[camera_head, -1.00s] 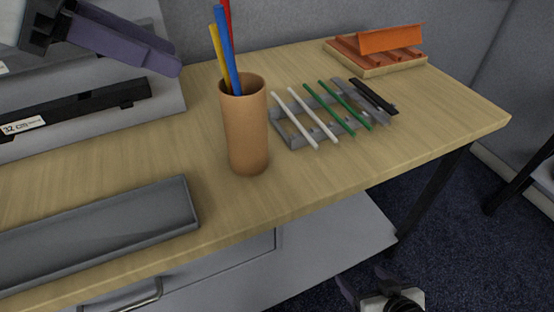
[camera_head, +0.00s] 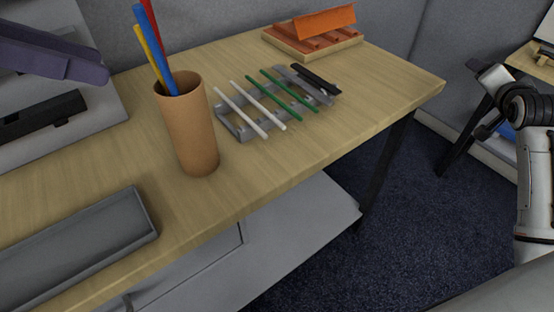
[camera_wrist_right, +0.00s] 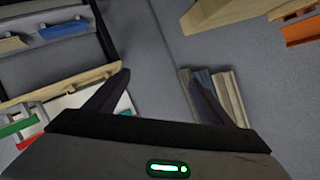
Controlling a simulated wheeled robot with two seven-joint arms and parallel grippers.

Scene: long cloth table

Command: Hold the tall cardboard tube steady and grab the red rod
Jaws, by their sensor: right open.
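The tall brown cardboard tube (camera_head: 190,135) stands upright on the wooden table in the head view. The red rod (camera_head: 149,20) sticks up out of it, partly hidden by a blue rod (camera_head: 144,32), with a yellow rod (camera_head: 148,45) beside them. My left gripper (camera_head: 98,72) shows at the upper left as dark purple finger parts, left of the tube and apart from it in the picture. Its opening is unclear. My right gripper (camera_wrist_right: 157,80) is open and empty in the right wrist view, its two fingers well apart. My right arm is at the head view's right edge.
A grey rack (camera_head: 235,128) right of the tube bears white and green rods and a black piece. An orange holder on a wooden base (camera_head: 312,45) stands at the back. A grey tray (camera_head: 75,245) lies front left. The table's right end is clear.

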